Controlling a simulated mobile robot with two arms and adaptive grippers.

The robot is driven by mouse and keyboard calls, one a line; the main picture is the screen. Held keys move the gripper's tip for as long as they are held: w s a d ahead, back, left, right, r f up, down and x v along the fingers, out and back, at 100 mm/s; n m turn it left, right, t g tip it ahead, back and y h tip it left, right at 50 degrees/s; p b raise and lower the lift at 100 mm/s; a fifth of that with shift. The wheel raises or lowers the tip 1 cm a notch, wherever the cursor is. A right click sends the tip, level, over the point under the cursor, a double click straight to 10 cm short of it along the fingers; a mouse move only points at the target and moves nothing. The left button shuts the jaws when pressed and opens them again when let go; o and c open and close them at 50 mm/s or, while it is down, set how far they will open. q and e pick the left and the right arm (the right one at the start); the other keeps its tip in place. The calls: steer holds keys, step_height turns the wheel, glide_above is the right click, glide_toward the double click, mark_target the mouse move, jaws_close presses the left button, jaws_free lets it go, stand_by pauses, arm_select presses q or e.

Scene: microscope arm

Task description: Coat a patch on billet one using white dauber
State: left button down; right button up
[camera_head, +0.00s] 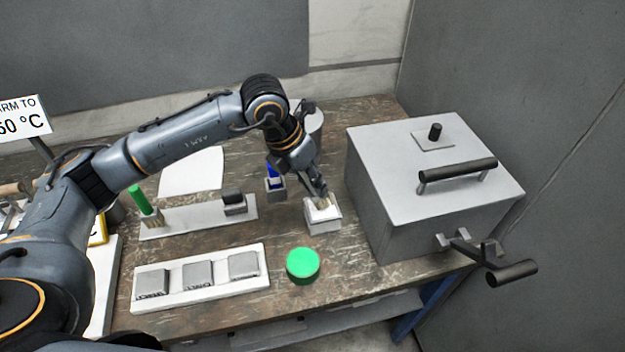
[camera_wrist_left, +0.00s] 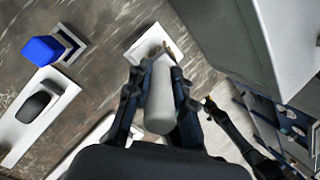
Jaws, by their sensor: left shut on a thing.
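My left gripper (camera_head: 319,192) is shut on the white dauber, whose white handle (camera_wrist_left: 160,97) shows between the fingers in the left wrist view. Its brownish tip is at a small white square holder (camera_head: 322,226), also in the wrist view (camera_wrist_left: 138,48); I cannot tell whether it touches. Three grey billets lie in a row on a white tray (camera_head: 200,298): left (camera_head: 152,283), middle (camera_head: 198,275) and right (camera_head: 243,265). Their front markings are too small to read, so I cannot tell which is billet one.
A blue dauber (camera_head: 272,172) stands in a holder behind; a green one (camera_head: 138,198) stands at the left of a pale plate (camera_head: 185,224) with a dark-handled block (camera_head: 233,200). A green disc (camera_head: 303,264) lies near the front edge. A grey box (camera_head: 440,190) with handles fills the right.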

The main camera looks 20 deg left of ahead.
arm_select(q)
steer(key=shift+f+b, duration=0.5)
stand_by(0.9)
steer(key=shift+s+f+b, duration=0.1)
steer(key=shift+b, duration=0.2)
stand_by(1.2)
steer(key=shift+r+p, duration=1.75)
steer(key=shift+r, duration=1.85)
steer(key=shift+s+f+m, duration=0.25)
steer(key=shift+f+m, duration=0.1)
steer(key=shift+m, duration=0.45)
steer(key=s+f+m+g+y+b, duration=0.1)
steer(key=s+m, duration=0.3)
steer(key=m, duration=0.6)
steer(key=s+a+f+m+g+y, duration=0.1)
steer(key=s+f+m+g+y, duration=0.1)
steer(key=m, duration=0.8)
steer(key=s+a+f+m+g+y+b, duration=0.1)
steer(key=s+f+m+g+y, duration=0.1)
steer(key=s+m, duration=0.4)
steer(key=m, duration=0.4)
steer(key=shift+y+b, duration=0.35)
steer(key=shift+y, duration=0.05)
